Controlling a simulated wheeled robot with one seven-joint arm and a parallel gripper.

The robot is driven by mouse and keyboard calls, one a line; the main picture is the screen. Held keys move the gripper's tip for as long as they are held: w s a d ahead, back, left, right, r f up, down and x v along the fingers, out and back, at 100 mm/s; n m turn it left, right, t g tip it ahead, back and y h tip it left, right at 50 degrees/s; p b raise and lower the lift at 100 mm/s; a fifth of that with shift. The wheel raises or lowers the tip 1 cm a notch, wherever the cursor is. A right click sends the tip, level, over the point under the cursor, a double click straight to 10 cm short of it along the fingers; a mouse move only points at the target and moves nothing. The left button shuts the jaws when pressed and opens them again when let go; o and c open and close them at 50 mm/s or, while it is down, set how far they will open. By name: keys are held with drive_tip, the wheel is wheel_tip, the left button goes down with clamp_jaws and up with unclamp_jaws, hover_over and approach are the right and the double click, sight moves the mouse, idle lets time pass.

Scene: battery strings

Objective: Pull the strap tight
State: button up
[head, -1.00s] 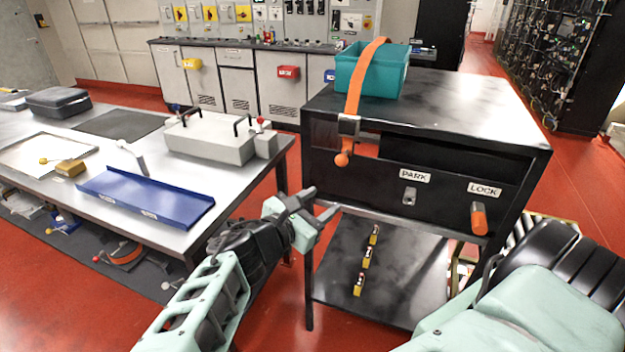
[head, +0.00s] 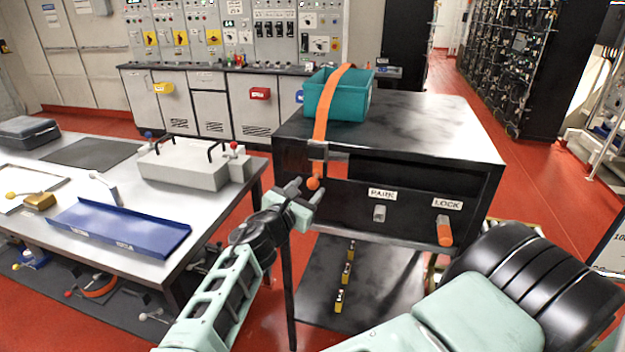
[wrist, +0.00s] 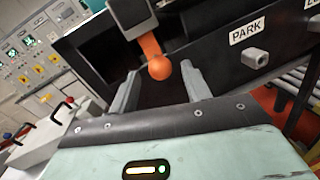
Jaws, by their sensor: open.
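An orange strap (head: 325,110) runs over the teal bin (head: 349,97) on top of the black cabinet and down its front through a dark buckle (head: 319,150). An orange ball (head: 313,184) hangs at the strap's lower end; in the wrist view the ball (wrist: 160,69) sits just ahead of the fingers, between their lines. My gripper (head: 306,190) is open and empty at the cabinet's front left. Its two fingers (wrist: 158,88) lie to either side below the ball. I cannot tell whether a finger touches it.
The cabinet front (head: 410,215) has a PARK socket (head: 379,213) and an orange LOCK handle (head: 444,231) to the right. A metal table (head: 150,268) with a blue tray (head: 118,228) and a grey box (head: 185,164) stands to the left. Small yellow-based parts lie on the lower shelf (head: 385,290).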

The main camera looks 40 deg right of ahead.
sight(310, 186)
drive_tip(key=shift+x, duration=1.7)
clamp_jaws()
wheel_tip(310, 186, down, 8)
drive_tip(key=b, duration=0.3)
drive_tip(key=shift+r, duration=0.2)
unclamp_jaws()
drive_tip(key=shift+s+a, duration=0.1)
